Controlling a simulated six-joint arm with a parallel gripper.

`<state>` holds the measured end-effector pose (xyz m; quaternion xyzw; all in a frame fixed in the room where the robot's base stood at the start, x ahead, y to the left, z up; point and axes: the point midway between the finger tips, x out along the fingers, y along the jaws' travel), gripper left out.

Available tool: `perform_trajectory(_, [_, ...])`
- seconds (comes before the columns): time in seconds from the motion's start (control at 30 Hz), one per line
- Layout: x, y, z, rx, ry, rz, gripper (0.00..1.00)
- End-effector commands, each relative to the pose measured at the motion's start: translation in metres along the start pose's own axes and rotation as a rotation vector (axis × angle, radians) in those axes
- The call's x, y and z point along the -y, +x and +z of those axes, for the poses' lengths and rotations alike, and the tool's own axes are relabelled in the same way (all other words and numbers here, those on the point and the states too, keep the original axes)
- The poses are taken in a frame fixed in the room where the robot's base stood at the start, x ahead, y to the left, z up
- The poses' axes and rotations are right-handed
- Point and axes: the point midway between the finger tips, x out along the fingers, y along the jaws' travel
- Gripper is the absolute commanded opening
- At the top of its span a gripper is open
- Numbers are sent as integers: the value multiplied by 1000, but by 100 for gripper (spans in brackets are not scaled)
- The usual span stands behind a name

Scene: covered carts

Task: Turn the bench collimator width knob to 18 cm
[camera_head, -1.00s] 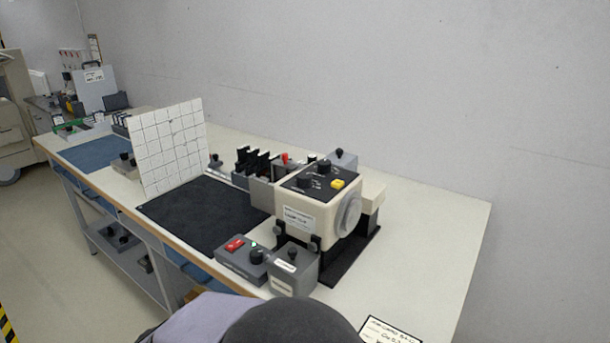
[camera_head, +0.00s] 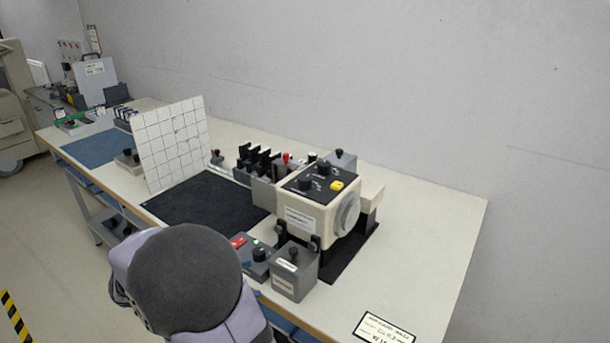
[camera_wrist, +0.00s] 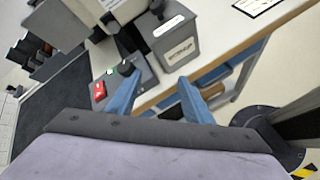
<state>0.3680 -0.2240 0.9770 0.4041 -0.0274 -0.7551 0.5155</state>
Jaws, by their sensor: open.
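The bench collimator (camera_head: 310,205) is a cream box on a black stand, with a dark top panel (camera_head: 316,182). The panel carries black knobs, one near its left (camera_head: 305,184) and one at the back (camera_head: 324,167), and a yellow button. Their labels are too small to read, so I cannot tell which is the width knob. In the wrist view, part of the cream housing (camera_wrist: 120,10) shows at the top. My gripper (camera_wrist: 155,92) has its blue fingers apart and empty, pointing toward the bench's front edge.
A control box with a red switch (camera_head: 238,242) and a grey box with a black knob (camera_head: 293,274) stand before the collimator. A white grid board (camera_head: 172,145) stands behind a black mat (camera_head: 205,208). The bench's right end (camera_head: 425,240) is mostly clear; a label card (camera_head: 385,328) lies at its front.

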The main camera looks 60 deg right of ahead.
Motion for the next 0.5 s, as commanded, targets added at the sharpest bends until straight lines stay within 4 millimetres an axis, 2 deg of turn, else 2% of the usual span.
perform_trajectory(0.03, [-27, -2, 11, 57, -41, 62, 46])
perform_trajectory(0.1, [-62, -6, 24, 139, -94, 153, 46])
perform_trajectory(0.13, [-76, -7, 37, 185, -125, 177, 46])
perform_trajectory(0.2, [-92, 0, 76, 295, -234, 176, 46])
perform_trajectory(0.3, [-110, 6, 112, 419, -362, 181, 46])
perform_trajectory(0.4, [-123, 9, 136, 511, -459, 179, 46])
perform_trajectory(0.5, [-131, 11, 151, 571, -523, 176, 46])
